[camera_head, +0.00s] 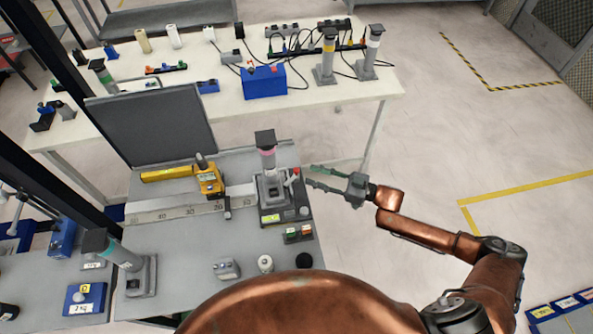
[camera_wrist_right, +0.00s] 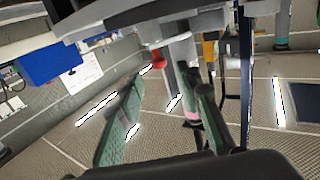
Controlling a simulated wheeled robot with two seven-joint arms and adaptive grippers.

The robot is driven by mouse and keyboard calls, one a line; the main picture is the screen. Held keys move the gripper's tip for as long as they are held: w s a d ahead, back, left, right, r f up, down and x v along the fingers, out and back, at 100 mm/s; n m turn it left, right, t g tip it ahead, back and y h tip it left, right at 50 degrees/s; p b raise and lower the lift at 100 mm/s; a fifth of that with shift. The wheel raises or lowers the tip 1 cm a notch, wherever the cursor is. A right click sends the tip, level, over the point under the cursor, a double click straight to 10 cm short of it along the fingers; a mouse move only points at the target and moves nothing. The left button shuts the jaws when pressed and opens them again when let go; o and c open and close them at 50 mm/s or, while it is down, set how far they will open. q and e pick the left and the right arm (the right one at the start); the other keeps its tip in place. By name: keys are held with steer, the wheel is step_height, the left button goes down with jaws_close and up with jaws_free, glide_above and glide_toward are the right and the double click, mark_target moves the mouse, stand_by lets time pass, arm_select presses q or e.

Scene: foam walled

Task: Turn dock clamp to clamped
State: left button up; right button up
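The dock (camera_head: 283,207) is a dark grey block near the right edge of the grey bench, with a grey post and a pink-banded tool (camera_head: 267,152) standing in it. A small red-tipped lever (camera_head: 295,172), which looks like its clamp, sits at the dock's upper right; a red knob (camera_wrist_right: 157,57) shows in the right wrist view. My right gripper (camera_head: 312,177) is open and empty just right of the lever, apart from it, pointing left. Its green-padded fingers (camera_wrist_right: 168,92) are spread in the right wrist view. My left gripper is out of view.
A dark panel (camera_head: 153,122) stands behind. Open floor is right of the bench.

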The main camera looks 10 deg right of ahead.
mark_target(297, 169)
steer(key=x, duration=0.7)
steer(key=shift+c, duration=0.3)
jaws_close()
